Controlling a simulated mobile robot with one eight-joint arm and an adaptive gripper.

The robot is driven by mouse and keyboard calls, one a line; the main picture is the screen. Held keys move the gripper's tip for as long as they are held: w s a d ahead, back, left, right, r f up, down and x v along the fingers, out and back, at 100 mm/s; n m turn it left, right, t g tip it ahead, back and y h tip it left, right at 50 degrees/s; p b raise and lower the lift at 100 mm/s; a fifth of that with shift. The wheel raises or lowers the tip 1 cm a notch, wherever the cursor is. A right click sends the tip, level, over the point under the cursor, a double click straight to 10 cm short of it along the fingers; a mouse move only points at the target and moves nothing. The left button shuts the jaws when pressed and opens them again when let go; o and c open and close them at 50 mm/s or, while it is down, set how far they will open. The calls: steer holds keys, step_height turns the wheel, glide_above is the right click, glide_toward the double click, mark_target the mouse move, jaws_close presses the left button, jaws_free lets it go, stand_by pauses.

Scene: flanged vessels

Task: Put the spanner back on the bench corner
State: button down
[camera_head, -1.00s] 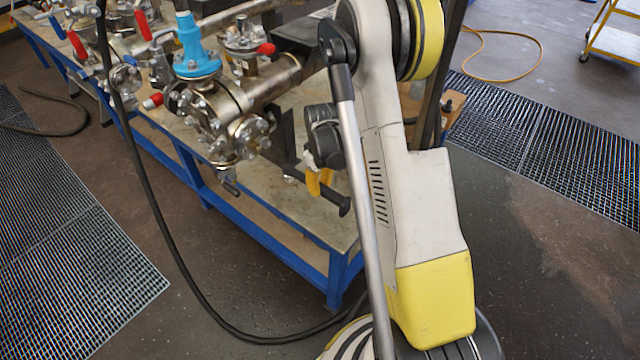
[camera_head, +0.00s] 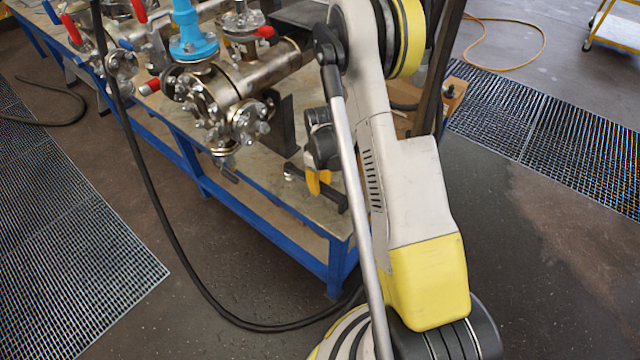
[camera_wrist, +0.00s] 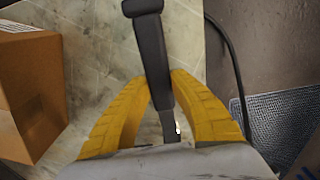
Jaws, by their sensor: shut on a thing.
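The spanner (camera_wrist: 152,45) is a dark bar with a thick rounded end at the top of the wrist view and a thinner, shinier part near the palm. My gripper (camera_wrist: 162,85) has its yellow fingers closed on either side of the bar. In the head view my gripper (camera_head: 318,182) is low over the near end of the bench (camera_head: 265,185), and the spanner (camera_head: 334,196) points toward the bench's front corner. I cannot tell whether the spanner touches the top. My arm hides part of the bench corner.
Flanged pipework (camera_head: 235,95) with a blue valve (camera_head: 194,40) stands on the bench left of my gripper. A cardboard box (camera_wrist: 30,95) is at the wrist view's left. A black hose (camera_head: 165,240) runs down to the floor.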

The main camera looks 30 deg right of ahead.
steer(key=shift+f, duration=0.5)
steer(key=c, duration=1.2)
jaws_free()
steer(key=shift+o, duration=0.8)
steer(key=o, duration=0.4)
steer(key=shift+r, duration=0.1)
steer(key=shift+r+p, duration=1.9)
steer(key=shift+r, duration=1.5)
